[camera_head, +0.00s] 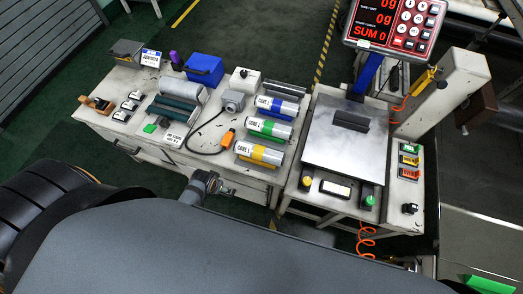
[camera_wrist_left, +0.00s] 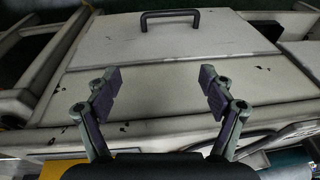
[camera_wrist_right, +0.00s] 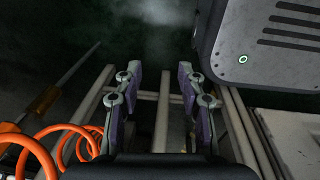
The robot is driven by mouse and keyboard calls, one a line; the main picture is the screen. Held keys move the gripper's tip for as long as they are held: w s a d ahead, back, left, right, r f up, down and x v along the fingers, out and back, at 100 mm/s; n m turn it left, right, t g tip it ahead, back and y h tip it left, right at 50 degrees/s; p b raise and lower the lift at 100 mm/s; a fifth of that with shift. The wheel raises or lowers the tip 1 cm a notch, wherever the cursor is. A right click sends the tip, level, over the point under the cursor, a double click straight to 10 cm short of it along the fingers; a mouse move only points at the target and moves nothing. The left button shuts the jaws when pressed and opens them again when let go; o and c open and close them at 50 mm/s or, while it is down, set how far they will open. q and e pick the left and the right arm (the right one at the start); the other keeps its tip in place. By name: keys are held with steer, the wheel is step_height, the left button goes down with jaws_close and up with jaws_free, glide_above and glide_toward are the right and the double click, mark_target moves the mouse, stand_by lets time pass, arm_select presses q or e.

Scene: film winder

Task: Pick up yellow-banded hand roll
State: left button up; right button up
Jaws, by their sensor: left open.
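The yellow-banded hand roll (camera_head: 259,153) lies on the bench top at its front right, in the head view. The green-banded roll (camera_head: 268,129) and the blue-banded roll (camera_head: 278,106) lie behind it. My left gripper (camera_head: 216,184) is in front of the bench, below and left of the yellow-banded roll, apart from it. In the left wrist view my left gripper (camera_wrist_left: 155,84) is open and empty, facing a pale panel with a black handle (camera_wrist_left: 170,14). My right gripper (camera_wrist_right: 161,77) is open and empty in its wrist view.
A metal-topped stand (camera_head: 342,145) with a red-digit display (camera_head: 392,22) is right of the bench. An orange coiled cable (camera_head: 366,238) hangs at its front and shows in the right wrist view (camera_wrist_right: 75,145). A grey winder (camera_head: 180,102) and a blue box (camera_head: 204,70) occupy the bench.

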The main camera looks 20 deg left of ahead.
arm_select(q)
step_height(320, 180, up, 7)
steer(key=w, duration=0.2)
step_height(320, 180, up, 12)
steer(key=n+g+h, duration=0.3)
steer(key=n+h, duration=0.2)
steer(key=n, duration=1.2)
glide_above(256, 148)
steer(key=a, duration=0.4)
steer(key=shift+r, duration=0.15)
steer(key=shift+w+r+n+h, duration=0.1)
steer(key=shift+w+n+h, duration=0.25)
steer(key=shift+n, duration=0.35)
steer(key=b+x, duration=0.1)
steer(key=x, duration=0.4)
steer(key=shift+d, duration=0.1)
steer(key=shift+s+x, duration=0.15)
steer(key=shift+x, duration=1.2)
steer(key=shift+s+x, duration=0.1)
steer(key=shift+x, duration=1.3)
arm_select(e)
steer(key=shift+w+a+f, duration=0.3)
steer(key=shift+a+f, duration=0.05)
steer(key=shift+f, duration=0.3)
arm_select(q)
steer(key=shift+c, duration=0.4)
